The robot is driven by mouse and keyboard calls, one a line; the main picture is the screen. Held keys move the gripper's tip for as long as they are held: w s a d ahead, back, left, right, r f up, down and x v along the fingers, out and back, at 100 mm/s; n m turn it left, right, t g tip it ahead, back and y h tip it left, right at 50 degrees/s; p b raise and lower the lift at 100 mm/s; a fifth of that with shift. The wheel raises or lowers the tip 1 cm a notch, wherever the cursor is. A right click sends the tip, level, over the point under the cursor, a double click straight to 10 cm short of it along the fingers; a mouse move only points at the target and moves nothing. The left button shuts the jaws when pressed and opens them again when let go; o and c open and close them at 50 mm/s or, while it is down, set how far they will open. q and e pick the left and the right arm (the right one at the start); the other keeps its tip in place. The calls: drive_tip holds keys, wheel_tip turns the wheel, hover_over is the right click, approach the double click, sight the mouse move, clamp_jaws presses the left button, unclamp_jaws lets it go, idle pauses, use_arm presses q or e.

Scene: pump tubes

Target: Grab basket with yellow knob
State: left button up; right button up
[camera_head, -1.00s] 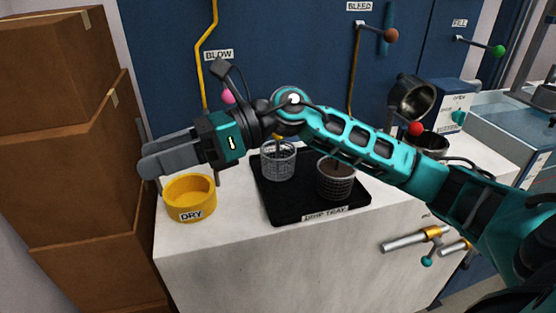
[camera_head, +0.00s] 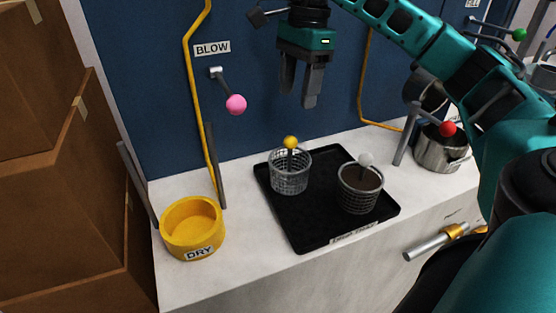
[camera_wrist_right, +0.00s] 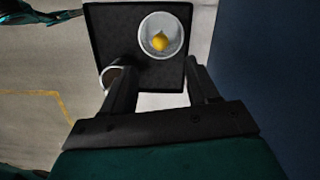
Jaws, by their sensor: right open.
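The basket with the yellow knob (camera_head: 290,180) is a grey wire basket standing upright on the left part of the black drip tray (camera_head: 290,226). Its yellow knob (camera_head: 291,142) tops a short dark stem. In the right wrist view, the basket (camera_wrist_right: 147,51) shows from above, beyond and between the fingers. My right gripper (camera_head: 300,100) points down with its fingers apart and empty. It is above the tray, clear of the basket. My left gripper is not in view.
A second basket (camera_head: 359,198), with a white knob and brown contents, stands right of it on the tray. A yellow DRY container (camera_head: 191,229) is at left. The BLOW lever's pink knob (camera_head: 236,104) sticks out from the blue wall. A metal pot stands at right.

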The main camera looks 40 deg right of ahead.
hover_over(291, 142)
drive_tip(key=d, duration=0.1)
wheel_tip(291, 142, down, 6)
drive_tip(key=shift+w+d+f+b, duration=0.1)
drive_tip(key=shift+d+b, duration=0.05)
drive_tip(key=shift+b, duration=0.25)
drive_tip(key=shift+w+a+f, duration=0.1)
drive_tip(key=shift+w+f, duration=0.1)
drive_tip(key=shift+f, duration=1.35)
drive_tip(key=shift+w+a+f, duration=0.1)
drive_tip(key=shift+w+f, duration=0.05)
drive_tip(key=shift+f, duration=1.35)
clamp_jaws()
